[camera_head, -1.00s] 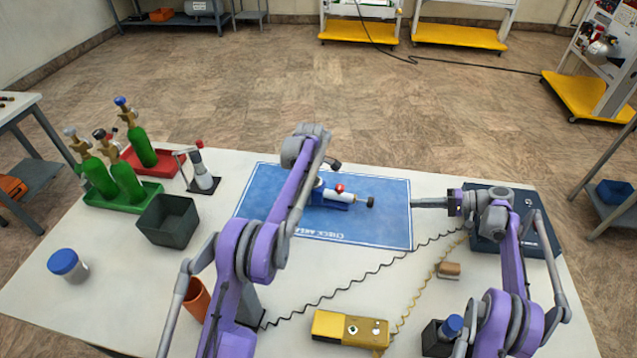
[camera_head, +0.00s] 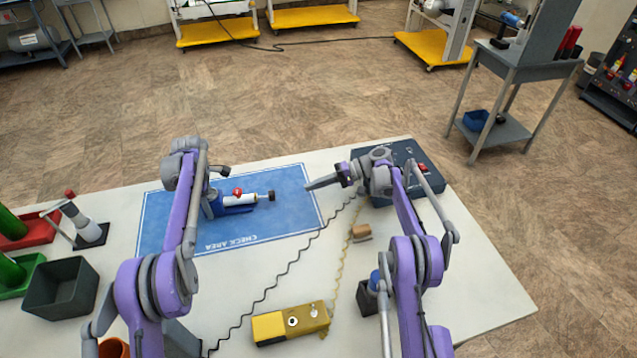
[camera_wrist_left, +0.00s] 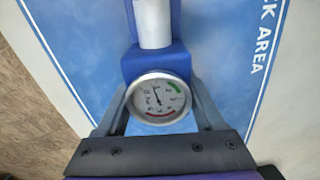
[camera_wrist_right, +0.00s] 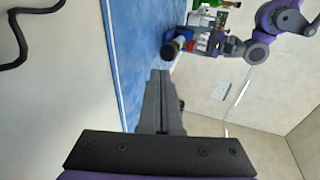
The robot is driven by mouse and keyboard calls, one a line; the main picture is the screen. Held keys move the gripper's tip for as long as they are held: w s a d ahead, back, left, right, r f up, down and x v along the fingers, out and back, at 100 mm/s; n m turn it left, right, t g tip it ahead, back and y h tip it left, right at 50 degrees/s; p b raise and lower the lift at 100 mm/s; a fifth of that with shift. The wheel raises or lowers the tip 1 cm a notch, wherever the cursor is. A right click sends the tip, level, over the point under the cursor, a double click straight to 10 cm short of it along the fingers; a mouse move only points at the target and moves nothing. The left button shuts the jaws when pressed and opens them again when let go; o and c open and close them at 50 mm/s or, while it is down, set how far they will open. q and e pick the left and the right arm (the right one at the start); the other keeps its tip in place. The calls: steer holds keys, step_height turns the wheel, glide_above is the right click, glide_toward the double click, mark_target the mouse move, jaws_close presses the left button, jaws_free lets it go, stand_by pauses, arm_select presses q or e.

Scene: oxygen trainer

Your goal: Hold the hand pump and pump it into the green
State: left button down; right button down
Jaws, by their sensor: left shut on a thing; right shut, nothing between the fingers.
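The hand pump (camera_head: 240,204) lies on the blue check-area mat (camera_head: 285,215), with a blue body, white barrel, red knob and black handle end (camera_head: 271,196) facing right. My left gripper (camera_head: 212,192) is shut on the pump's gauge end; my arm partly hides it in the head view. In the left wrist view the round gauge (camera_wrist_left: 158,97) sits between my fingers, its needle pointing up-left, away from the green arc at upper right. My right gripper (camera_head: 309,187) is shut and empty, just right of the handle end. It also shows in the right wrist view (camera_wrist_right: 160,75).
A dark case (camera_head: 385,160) stands behind my right arm. A yellow device (camera_head: 290,324) with coiled cords lies at the front, and a small brown block (camera_head: 361,232) lies nearby. A dark bin (camera_head: 62,288) and green cylinders (camera_head: 10,225) stand at left.

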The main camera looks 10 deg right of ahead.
glide_toward(273, 193)
steer(key=a+f, duration=0.3)
steer(key=a, duration=0.1)
steer(key=shift+w+a+f, duration=0.1)
steer(key=shift+a+f, duration=0.2)
steer(key=shift+f, duration=0.1)
steer(key=shift+a, duration=0.55)
steer(key=shift+a, duration=2)
steer(key=d, duration=0.4)
steer(key=shift+d, duration=0.3)
steer(key=v, duration=0.9)
steer(key=shift+d+r, duration=0.15)
steer(key=shift+d, duration=0.15)
